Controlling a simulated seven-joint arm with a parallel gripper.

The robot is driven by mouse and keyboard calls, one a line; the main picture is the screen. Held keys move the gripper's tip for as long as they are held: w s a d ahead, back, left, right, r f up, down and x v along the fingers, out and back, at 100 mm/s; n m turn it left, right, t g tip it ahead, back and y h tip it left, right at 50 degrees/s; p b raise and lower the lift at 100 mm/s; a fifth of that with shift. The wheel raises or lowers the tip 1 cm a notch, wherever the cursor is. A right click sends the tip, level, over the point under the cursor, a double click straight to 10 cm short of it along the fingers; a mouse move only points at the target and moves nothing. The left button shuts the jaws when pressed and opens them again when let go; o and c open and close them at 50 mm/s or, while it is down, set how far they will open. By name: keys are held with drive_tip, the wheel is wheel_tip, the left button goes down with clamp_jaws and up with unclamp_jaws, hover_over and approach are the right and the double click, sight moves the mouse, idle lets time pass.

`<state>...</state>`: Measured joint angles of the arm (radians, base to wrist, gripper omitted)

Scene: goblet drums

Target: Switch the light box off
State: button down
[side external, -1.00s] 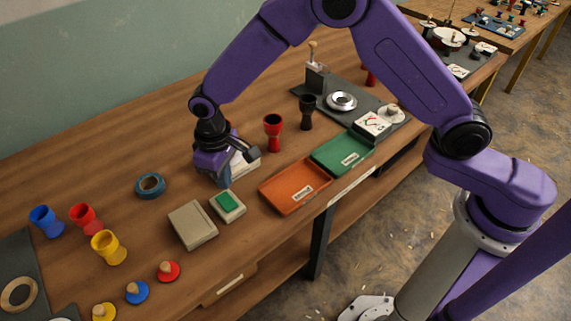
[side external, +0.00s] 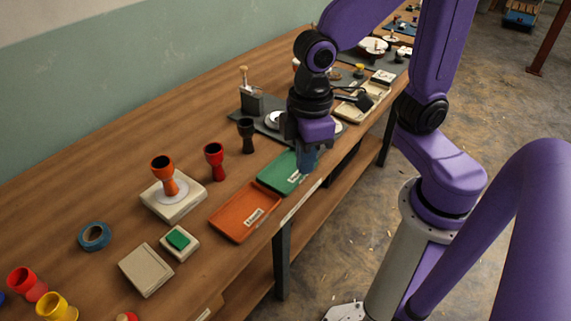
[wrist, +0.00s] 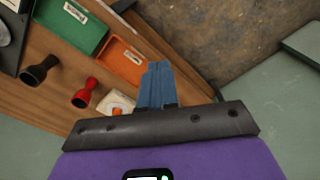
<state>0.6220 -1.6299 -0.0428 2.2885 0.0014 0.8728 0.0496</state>
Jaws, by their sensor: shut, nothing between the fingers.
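A pale box (side external: 188,207) with a round white disc on top, which looks like the light box, stands on the bench in the side external view. An orange goblet drum (side external: 162,170) stands upright on its disc. A small pale box with a green button (side external: 178,240) sits in front of it, apart from it. I cannot tell whether the light is on. My gripper (side external: 307,170) is shut and empty, at the right end of the green tray (side external: 280,174), well right of the pale box. In the wrist view its blue fingers (wrist: 157,70) are together, and the pale box (wrist: 112,104) is partly hidden.
An orange tray (side external: 244,212) lies between the pale box and the green tray. A red goblet (side external: 214,160) and a black goblet (side external: 246,134) stand behind the trays. A flat beige box (side external: 146,270) and a blue tape ring (side external: 94,236) are at left.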

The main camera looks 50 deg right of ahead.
drive_tip(key=s+d+n, duration=0.1)
drive_tip(key=s+d, duration=0.6)
drive_tip(key=shift+s+d+r+n, duration=0.25)
drive_tip(key=shift+s+d+n, duration=0.05)
drive_tip(key=w+a+f+m, duration=0.3)
drive_tip(key=w+a+m, duration=0.3)
drive_tip(key=w+a, duration=0.7)
drive_tip(key=w+a+f+m, duration=0.3)
drive_tip(key=w+a+m, duration=0.3)
drive_tip(key=w+a, duration=0.7)
drive_tip(key=shift+w+a+f+m, duration=0.3)
drive_tip(key=shift+w+f, duration=0.1)
drive_tip(key=shift+w, duration=2.25)
drive_tip(key=shift+f, duration=0.15)
